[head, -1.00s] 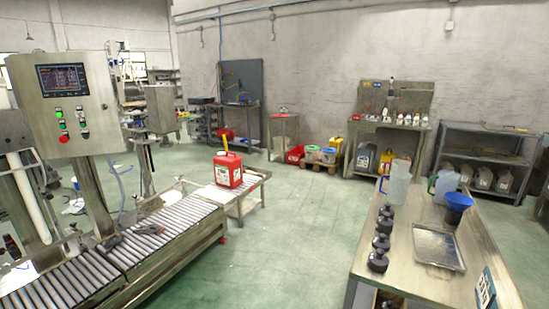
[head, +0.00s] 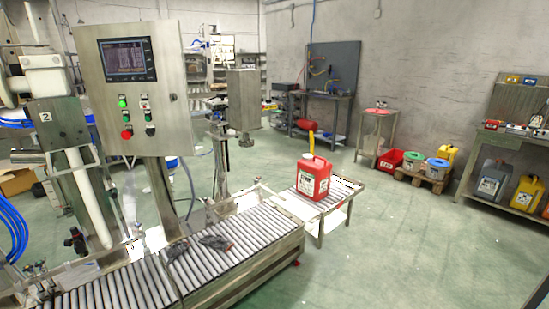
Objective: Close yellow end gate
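A narrow yellow upright bar (head: 311,143), which looks like the yellow end gate, stands at the far end of the roller conveyor (head: 232,266). It points up, tilted slightly. Its lower part is hidden behind a red jerrycan (head: 314,178), so I cannot tell how it is mounted. The jerrycan stands upright with a white label on the short outfeed section (head: 340,186). Neither of my grippers is in view.
A steel control panel (head: 136,88) on a post rises beside the conveyor. Dark, glove-like items (head: 213,243) lie on the rollers. Green floor (head: 395,240) is open to the right. A bench (head: 500,138) with containers stands at the right wall.

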